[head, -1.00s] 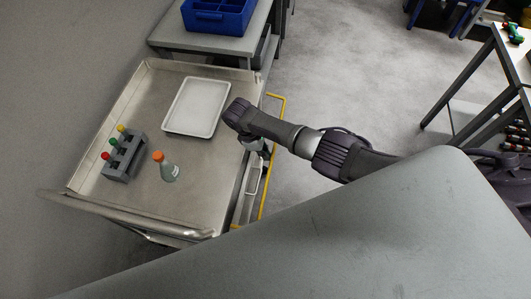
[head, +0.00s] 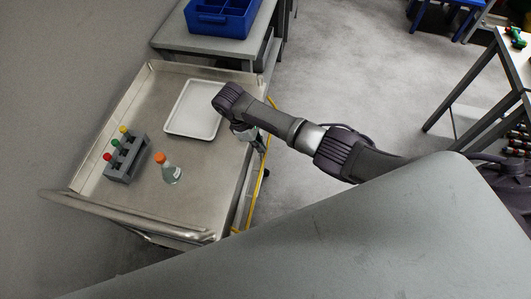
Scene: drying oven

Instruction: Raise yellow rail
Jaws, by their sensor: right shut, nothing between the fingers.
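The yellow rail (head: 253,201) runs along the right side of the metal cart (head: 205,202), close against it. Its far end shows beyond my right forearm, and its middle is partly hidden by my arm and gripper. My right gripper (head: 258,146) points down at the cart's right edge, beside the rail's middle. It is shut with nothing held; whether it touches the rail I cannot tell. My left gripper is not in view.
On the cart are a white tray (head: 194,108), a grey rack (head: 126,160) with coloured-cap tubes and an orange-capped flask (head: 170,172). A blue bin (head: 218,18) stands on a table behind. A large grey surface (head: 350,245) fills the front. The floor right of the cart is clear.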

